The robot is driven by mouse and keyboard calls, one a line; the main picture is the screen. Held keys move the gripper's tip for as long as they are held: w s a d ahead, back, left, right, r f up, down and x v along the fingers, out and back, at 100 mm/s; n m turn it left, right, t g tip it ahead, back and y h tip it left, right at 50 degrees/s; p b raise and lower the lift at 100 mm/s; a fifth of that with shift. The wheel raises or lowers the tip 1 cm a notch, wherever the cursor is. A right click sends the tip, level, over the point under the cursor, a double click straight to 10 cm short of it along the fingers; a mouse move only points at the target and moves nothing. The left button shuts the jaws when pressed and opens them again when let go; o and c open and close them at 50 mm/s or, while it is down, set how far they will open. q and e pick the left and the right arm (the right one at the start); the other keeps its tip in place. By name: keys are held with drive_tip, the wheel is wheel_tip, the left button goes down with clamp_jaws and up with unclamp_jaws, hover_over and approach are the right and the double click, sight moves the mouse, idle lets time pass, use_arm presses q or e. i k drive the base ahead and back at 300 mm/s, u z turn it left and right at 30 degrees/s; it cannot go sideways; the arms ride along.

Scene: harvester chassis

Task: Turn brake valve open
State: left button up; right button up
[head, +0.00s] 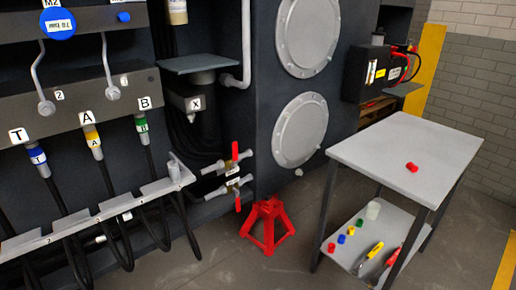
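Two valves with red handles sit on short metal pipes at the lower right of the dark chassis. The upper red handle (235,152) stands roughly upright, across its pipe. The lower red handle (237,198) hangs roughly downward at its pipe. Small light labels are beside them, too small to read, so I cannot tell which one is the brake valve. Neither of my grippers is in view, and nothing touches the handles.
A red jack stand (269,224) is on the floor just right of the valves. A grey table (395,150) stands further right, with a red cap (411,167) on top and several small items on its lower shelf. Hoses and a metal rail (95,218) are at the left.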

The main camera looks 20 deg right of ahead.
sight(234, 144)
drive_tip(key=z, duration=0.25)
drive_tip(key=i, duration=1.2)
drive_tip(key=u, duration=0.8)
